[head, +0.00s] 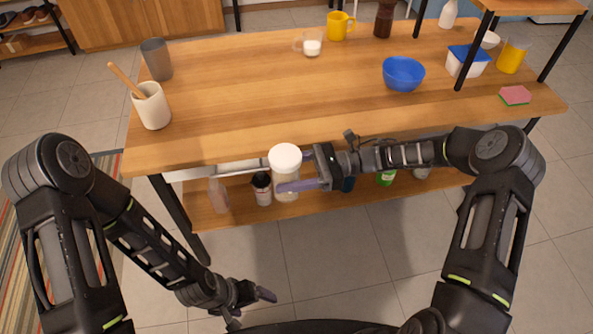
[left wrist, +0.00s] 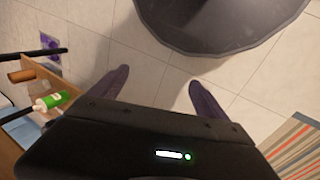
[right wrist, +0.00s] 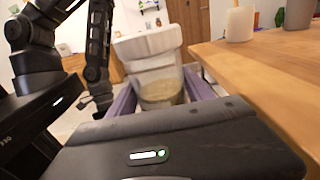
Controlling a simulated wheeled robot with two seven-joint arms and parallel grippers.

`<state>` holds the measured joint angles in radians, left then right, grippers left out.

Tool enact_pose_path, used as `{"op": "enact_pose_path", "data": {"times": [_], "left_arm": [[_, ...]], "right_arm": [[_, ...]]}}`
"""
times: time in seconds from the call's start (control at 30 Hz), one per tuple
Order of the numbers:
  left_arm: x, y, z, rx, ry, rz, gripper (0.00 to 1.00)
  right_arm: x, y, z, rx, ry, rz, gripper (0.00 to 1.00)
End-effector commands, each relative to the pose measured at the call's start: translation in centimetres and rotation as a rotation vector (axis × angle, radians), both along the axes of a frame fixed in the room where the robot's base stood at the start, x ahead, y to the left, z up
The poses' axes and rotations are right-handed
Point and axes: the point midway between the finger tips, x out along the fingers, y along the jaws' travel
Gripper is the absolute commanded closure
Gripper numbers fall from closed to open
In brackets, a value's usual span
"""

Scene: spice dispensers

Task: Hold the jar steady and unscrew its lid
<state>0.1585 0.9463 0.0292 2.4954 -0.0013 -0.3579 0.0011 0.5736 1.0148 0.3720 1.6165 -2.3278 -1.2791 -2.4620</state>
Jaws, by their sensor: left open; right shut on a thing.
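The jar (head: 283,186) is clear with a white lid (head: 285,156), held upright in front of the table's front edge. My right gripper (head: 294,172) is shut on the jar's body below the lid. In the right wrist view the jar (right wrist: 160,92) sits between the two fingers, its lower part holding something brownish, with the white lid (right wrist: 148,43) on top. My left gripper (head: 250,307) is open and empty, low at the bottom of the head view, well apart from the jar. The left wrist view shows only floor between its fingers (left wrist: 157,84).
The wooden table (head: 235,105) carries a white crock (head: 152,108), a grey cup (head: 156,60), a blue bowl (head: 403,74), a yellow mug (head: 338,26) and a sponge (head: 515,95). Bottles stand on the lower shelf (head: 330,201). The table's middle is clear.

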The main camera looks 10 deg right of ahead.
Motion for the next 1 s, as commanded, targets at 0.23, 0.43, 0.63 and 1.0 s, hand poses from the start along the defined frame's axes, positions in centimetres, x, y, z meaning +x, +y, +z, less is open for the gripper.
{"op": "enact_pose_path", "data": {"times": [0.23, 0.43, 0.63, 1.0], "left_arm": [[0.0, 0.0, 0.0, 0.0, -0.001, -0.002, 0.17], [0.6, -0.3, 0.2, 0.015, -0.014, -0.112, 0.17], [2.6, -1.8, 1.5, 0.038, -0.058, -0.479, 0.17], [5.5, -10.8, 11.8, -0.119, -0.226, -1.549, 0.17]], "right_arm": [[0.0, 0.0, 0.0, 0.001, 0.0, -0.002, 1.0], [0.0, 0.0, 0.1, 0.001, 0.0, -0.002, 1.0], [0.0, 0.0, 0.1, 0.002, 0.0, -0.002, 1.0], [0.0, 0.0, 0.1, 0.002, 0.0, -0.002, 1.0]]}}
